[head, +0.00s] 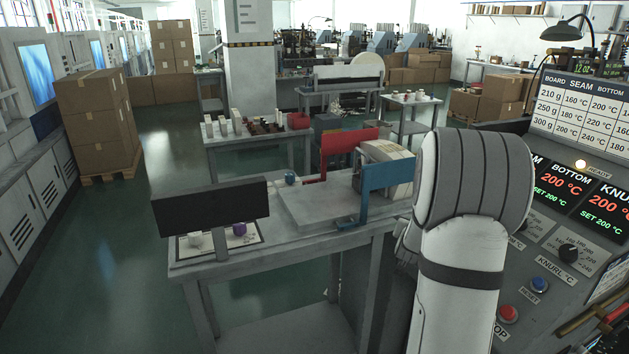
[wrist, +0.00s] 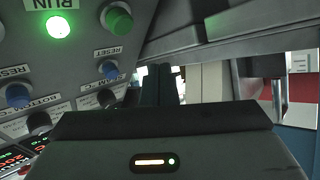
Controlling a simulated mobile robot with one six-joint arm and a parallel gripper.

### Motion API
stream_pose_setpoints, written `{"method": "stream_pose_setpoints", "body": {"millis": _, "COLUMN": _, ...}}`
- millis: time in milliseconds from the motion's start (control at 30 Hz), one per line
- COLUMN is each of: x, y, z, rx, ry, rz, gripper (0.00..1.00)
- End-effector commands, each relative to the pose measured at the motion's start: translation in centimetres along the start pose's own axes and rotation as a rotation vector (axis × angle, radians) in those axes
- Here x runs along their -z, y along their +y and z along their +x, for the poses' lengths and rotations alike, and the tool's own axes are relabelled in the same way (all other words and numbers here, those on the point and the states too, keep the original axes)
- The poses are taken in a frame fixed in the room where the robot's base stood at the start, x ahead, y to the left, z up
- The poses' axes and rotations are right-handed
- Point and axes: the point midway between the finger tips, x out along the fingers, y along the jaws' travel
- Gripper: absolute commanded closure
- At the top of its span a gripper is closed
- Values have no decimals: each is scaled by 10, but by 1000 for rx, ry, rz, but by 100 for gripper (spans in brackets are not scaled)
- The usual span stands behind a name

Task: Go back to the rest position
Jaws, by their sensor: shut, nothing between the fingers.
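My arm (head: 462,270) rises at the right of the head view, in front of the control panel. Its wide grey joint hides most of what lies behind it, and my gripper cannot be made out there. In the wrist view my gripper (wrist: 160,84) shows above its dark housing, with the two dark fingers together and nothing between them. An orange bar and a green light glow on the housing. A panel with a lit green RUN lamp (wrist: 58,26) and a green button (wrist: 117,19) is close by on the left.
The control panel (head: 540,255) with red readouts stands at the right. A grey worktable (head: 285,245) at centre carries a dark screen (head: 210,212), a purple item (head: 239,229), and red (head: 346,146) and blue (head: 387,178) plates. Open floor (head: 175,150) lies left of the table.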

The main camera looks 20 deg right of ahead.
Motion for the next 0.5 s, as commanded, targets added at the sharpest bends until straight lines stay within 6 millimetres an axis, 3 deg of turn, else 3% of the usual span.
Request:
{"method": "stream_pose_setpoints", "body": {"millis": 133, "x": -1, "y": -11, "z": -9, "rx": 22, "ry": -25, "rz": -10, "gripper": 100}}
{"method": "stream_pose_setpoints", "body": {"millis": 267, "x": -9, "y": -51, "z": -48, "rx": 105, "ry": -133, "rz": -60, "gripper": 100}}
{"method": "stream_pose_setpoints", "body": {"millis": 400, "x": -34, "y": -98, "z": -123, "rx": 223, "ry": -322, "rz": -166, "gripper": 100}}
{"method": "stream_pose_setpoints", "body": {"millis": 500, "x": -55, "y": -118, "z": -183, "rx": 295, "ry": -459, "rz": -259, "gripper": 100}}
